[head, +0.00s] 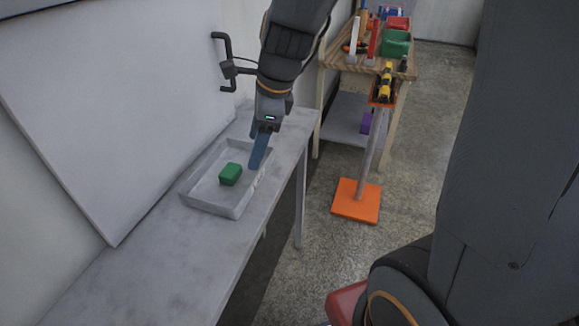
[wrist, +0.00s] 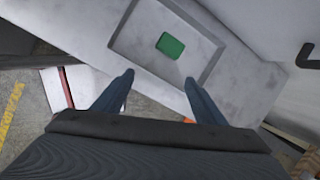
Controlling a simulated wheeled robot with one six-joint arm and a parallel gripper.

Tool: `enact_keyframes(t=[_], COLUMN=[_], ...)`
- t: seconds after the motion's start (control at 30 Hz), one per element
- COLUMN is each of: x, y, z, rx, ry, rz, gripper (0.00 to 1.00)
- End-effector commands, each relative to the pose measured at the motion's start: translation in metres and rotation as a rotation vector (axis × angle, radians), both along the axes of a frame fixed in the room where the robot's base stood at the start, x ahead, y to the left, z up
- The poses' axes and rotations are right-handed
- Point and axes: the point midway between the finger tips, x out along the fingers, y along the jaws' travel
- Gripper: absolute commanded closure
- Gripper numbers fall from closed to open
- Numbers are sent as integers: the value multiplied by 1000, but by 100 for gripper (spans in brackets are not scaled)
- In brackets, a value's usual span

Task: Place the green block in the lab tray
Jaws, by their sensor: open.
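The green block (head: 230,174) lies inside the grey lab tray (head: 228,211), on its floor, in the head view. The tray rests on a grey bench. The block also shows in the wrist view (wrist: 170,46), inside the tray (wrist: 133,64) and clear of its walls. My gripper (head: 257,163) is above the tray's right side in the head view, beside the block and apart from it. In the wrist view my gripper (wrist: 158,82) has its two blue fingers spread with nothing between them.
The bench (head: 150,262) has free room in front of the tray. A white panel (head: 120,100) stands along its left side. A wooden table (head: 345,60) with several bins and tools is at the back. An orange-based stand (head: 356,200) is on the floor to the right.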

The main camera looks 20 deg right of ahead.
Motion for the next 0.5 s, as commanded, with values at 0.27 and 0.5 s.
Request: enact_keyframes(t=[0.27,0.5], x=[-49,-85], y=[-46,-75], z=[-29,-46], rx=[-275,-424], ry=[-102,-142], rz=[817,1468], gripper=[35,35])
